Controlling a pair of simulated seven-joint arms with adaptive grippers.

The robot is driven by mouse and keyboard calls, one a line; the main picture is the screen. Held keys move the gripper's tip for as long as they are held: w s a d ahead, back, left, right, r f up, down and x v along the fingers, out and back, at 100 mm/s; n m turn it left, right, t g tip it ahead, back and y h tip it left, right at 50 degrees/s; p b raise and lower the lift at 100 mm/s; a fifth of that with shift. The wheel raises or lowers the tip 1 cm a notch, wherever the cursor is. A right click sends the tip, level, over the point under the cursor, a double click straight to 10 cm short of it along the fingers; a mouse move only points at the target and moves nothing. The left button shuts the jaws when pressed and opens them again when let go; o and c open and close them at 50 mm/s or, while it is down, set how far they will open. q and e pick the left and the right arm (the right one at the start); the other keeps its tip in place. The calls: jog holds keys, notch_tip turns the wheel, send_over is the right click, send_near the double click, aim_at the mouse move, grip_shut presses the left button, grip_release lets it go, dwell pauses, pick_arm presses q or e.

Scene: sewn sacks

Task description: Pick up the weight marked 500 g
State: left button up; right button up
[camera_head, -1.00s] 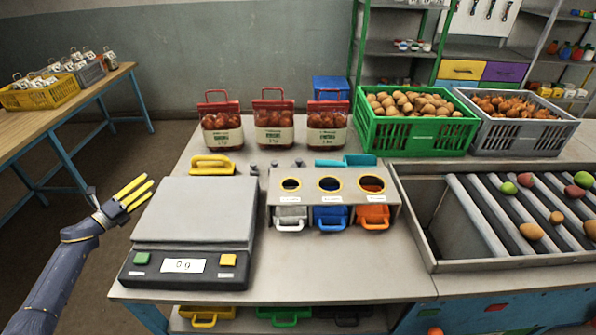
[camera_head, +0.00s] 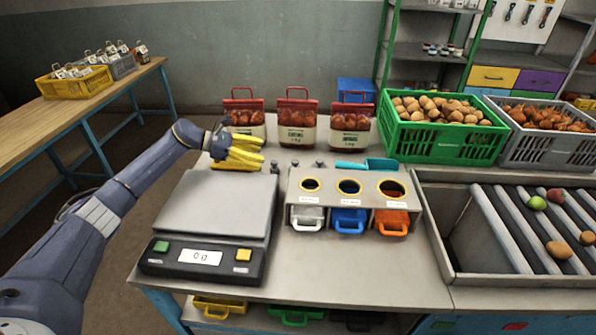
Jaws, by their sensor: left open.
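Several small dark grey weights stand in a row on the table behind the dispenser box. One weight (camera_head: 275,167) is at the left end, another (camera_head: 295,163) is beside it, and one more (camera_head: 319,163) is farther right. Their markings are too small to read, so I cannot tell which is 500 g. My right gripper is not in view.
A scale (camera_head: 215,205) with a display reading about 0 g stands in front of my left gripper. A grey box (camera_head: 348,188) with three round holes stands right of it. Red-topped bags (camera_head: 297,120) stand behind the weights. A green crate (camera_head: 440,142) is at the back right.

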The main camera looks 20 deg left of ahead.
aim_at(295, 161)
pick_arm(q)
jog(key=x, duration=1.3)
jog(key=shift+r, duration=0.2)
grip_shut()
dwell(0.4)
